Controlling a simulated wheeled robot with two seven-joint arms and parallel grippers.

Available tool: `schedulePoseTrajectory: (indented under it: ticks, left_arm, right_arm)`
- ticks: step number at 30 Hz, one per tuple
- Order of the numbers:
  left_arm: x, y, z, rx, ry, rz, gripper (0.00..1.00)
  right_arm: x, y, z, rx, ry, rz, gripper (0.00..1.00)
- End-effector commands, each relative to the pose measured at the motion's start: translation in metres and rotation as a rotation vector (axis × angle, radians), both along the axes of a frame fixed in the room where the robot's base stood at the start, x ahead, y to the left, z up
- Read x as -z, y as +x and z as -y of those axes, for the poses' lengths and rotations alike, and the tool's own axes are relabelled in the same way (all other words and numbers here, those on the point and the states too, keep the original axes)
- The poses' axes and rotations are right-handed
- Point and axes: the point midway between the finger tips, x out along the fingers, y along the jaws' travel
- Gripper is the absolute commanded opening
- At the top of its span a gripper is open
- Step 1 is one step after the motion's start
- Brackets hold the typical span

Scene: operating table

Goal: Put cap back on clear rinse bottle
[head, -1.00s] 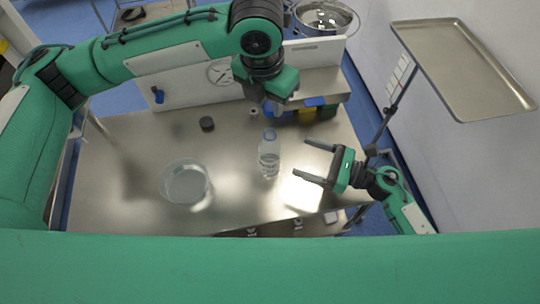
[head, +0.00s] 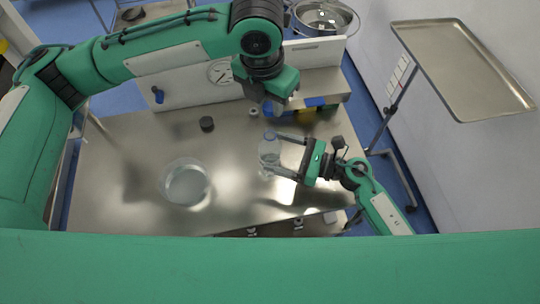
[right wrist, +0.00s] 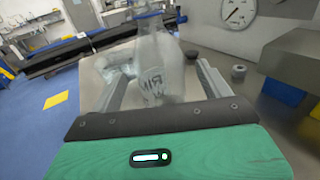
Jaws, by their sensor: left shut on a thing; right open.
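The clear rinse bottle (head: 268,152) stands upright on the steel table, with a blue ring at its neck. It also shows in the right wrist view (right wrist: 158,65), standing between the fingers. My right gripper (head: 277,154) is open, with one finger on each side of the bottle; I cannot tell whether either touches it. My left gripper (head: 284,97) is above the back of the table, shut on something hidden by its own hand. I cannot make out the bottle's cap. A small dark round piece (head: 207,124) lies on the table at the back left.
A clear glass bowl (head: 186,182) stands left of the bottle on the steel table (head: 130,160). A raised shelf with blue and yellow bins (head: 305,115) is behind. A small metal nut-like piece (head: 253,112) lies near it. A tray on a stand (head: 465,70) is at right.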

Motion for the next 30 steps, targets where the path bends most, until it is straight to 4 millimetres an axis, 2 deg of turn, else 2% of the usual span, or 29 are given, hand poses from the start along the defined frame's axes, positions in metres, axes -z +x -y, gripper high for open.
schedulePoseTrajectory:
  ticks: [3, 9, 21, 30]
  left_arm:
    - [0.0, 0.0, 0.0, 0.0, 0.0, 0.0, 0.05]
    - [0.0, 0.0, 0.0, 0.0, 0.0, 0.0, 0.05]
    - [0.0, 0.0, 0.0, 0.0, 0.0, 0.0, 0.05]
    - [0.0, 0.0, 0.0, 0.0, 0.0, 0.0, 0.05]
  right_arm:
    - [-0.001, 0.007, -0.02, 0.0, 0.002, 0.002, 0.8]
    - [-0.001, 0.014, -0.039, 0.0, 0.001, 0.0, 0.8]
    - [0.0, 0.015, -0.044, 0.0, 0.0, 0.0, 0.8]
    - [0.0, 0.015, -0.044, 0.0, 0.0, 0.0, 0.21]
